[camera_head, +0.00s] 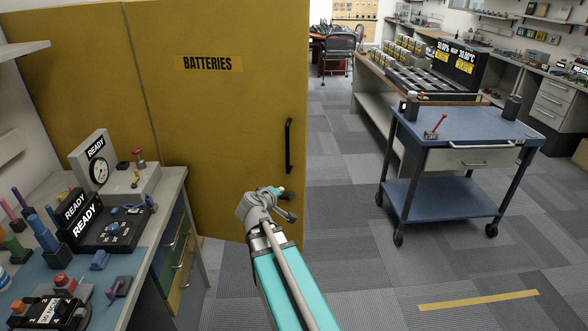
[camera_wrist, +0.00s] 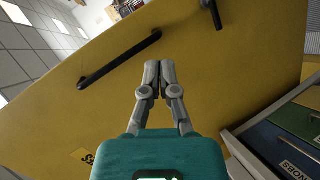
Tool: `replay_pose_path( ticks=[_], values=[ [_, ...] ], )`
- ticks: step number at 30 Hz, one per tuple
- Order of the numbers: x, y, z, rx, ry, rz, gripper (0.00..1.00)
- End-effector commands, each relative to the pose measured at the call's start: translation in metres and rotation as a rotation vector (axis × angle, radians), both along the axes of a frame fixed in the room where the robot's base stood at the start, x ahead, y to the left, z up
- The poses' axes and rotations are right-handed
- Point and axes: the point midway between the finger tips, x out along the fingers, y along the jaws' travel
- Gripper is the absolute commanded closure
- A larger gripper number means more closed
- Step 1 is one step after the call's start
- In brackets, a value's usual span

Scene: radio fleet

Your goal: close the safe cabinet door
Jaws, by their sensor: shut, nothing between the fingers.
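The safe cabinet door is a large yellow panel (camera_head: 225,130) marked BATTERIES, standing behind the left workbench in the head view. It has a black vertical handle (camera_head: 288,146) near its right edge and a smaller dark lever (camera_head: 289,215) lower down. The yellow panel (camera_wrist: 80,110) fills most of the wrist view, with the black bar handle (camera_wrist: 119,59) to the left and another dark fitting (camera_wrist: 214,14) at the top. My gripper (camera_head: 279,191) is in front of the panel's lower right part. Its fingers (camera_wrist: 160,64) are together and empty, off the bar handle. I cannot tell whether they touch the panel.
A workbench (camera_head: 160,205) with gauges, READY signs and small parts stands at the left, drawers (camera_head: 178,265) below. A blue cart (camera_head: 465,125) stands at the right, with a long bench (camera_head: 370,82) behind it. Carpet floor between door and cart is clear.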

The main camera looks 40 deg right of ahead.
Motion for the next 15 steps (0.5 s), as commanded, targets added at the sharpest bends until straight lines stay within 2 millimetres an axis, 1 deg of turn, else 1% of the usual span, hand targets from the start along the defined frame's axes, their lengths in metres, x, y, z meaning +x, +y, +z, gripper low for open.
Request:
replay_pose_path(
  ticks=[1,6,9,15],
  values=[
    [0.005,-0.012,-0.006,-0.069,-0.006,0.022,1.0],
    [0.018,-0.038,0.003,-0.29,0.0,0.119,1.0],
    [0.024,-0.047,0.005,-0.39,0.017,0.169,1.0],
    [0.031,-0.054,0.008,-0.507,0.049,0.235,1.0]
  ],
)
